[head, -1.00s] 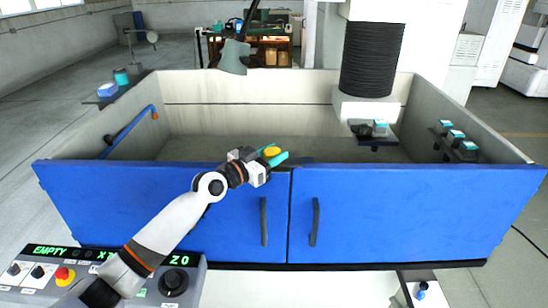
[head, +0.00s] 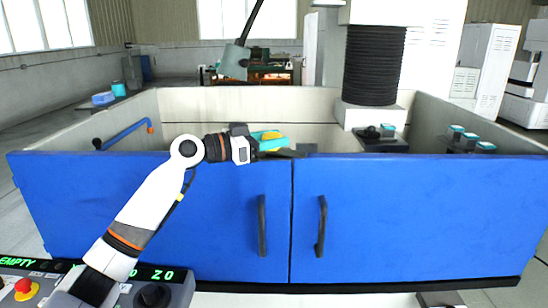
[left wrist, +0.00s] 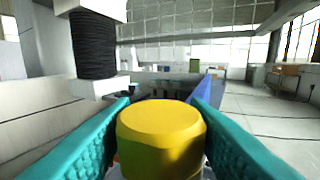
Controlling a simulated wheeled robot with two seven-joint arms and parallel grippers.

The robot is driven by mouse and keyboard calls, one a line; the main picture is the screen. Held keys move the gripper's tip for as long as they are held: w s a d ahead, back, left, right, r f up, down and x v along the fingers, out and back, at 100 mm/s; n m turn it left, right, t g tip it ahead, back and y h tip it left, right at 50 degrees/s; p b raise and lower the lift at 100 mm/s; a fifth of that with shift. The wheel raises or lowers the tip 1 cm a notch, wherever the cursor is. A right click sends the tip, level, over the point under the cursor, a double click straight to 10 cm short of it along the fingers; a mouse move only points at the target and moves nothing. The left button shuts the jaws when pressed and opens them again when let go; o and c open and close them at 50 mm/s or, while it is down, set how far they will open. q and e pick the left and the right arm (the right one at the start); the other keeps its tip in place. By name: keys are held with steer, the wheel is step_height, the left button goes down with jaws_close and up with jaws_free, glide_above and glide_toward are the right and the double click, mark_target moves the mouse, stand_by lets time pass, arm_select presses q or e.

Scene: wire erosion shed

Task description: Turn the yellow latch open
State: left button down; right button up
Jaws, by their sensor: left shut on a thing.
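The yellow latch (head: 271,134) is a round yellow knob at the top edge of the blue doors, close to where the two doors meet. My left gripper (head: 270,141) reaches it from the left, with its teal fingers around the knob. In the left wrist view the yellow latch (left wrist: 160,130) fills the space between the two teal fingers (left wrist: 160,140), which are shut on its sides. How far the latch is turned cannot be told. My right gripper is not in view.
The left blue door (head: 150,215) and right blue door (head: 400,220) are shut, each with a dark upright handle. Behind them is a pale tank with a black bellows column (head: 372,65). A control panel (head: 150,290) stands at the lower left.

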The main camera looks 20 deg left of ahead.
arm_select(q)
steer(key=shift+f+m+g+h+b, duration=0.2)
steer(key=shift+m+g+h+b, duration=0.6)
steer(key=shift+g+b, duration=0.3)
steer(key=shift+r+m+g+h+b, duration=0.1)
steer(key=shift+m+g+h+b, duration=0.2)
steer(key=shift+m+g+h, duration=0.4)
steer(key=shift+m+g, duration=0.1)
steer(key=shift+g, duration=0.4)
steer(key=c, duration=0.8)
jaws_free()
steer(key=b+v, duration=0.2)
steer(key=v, duration=1)
steer(key=shift+a, duration=0.1)
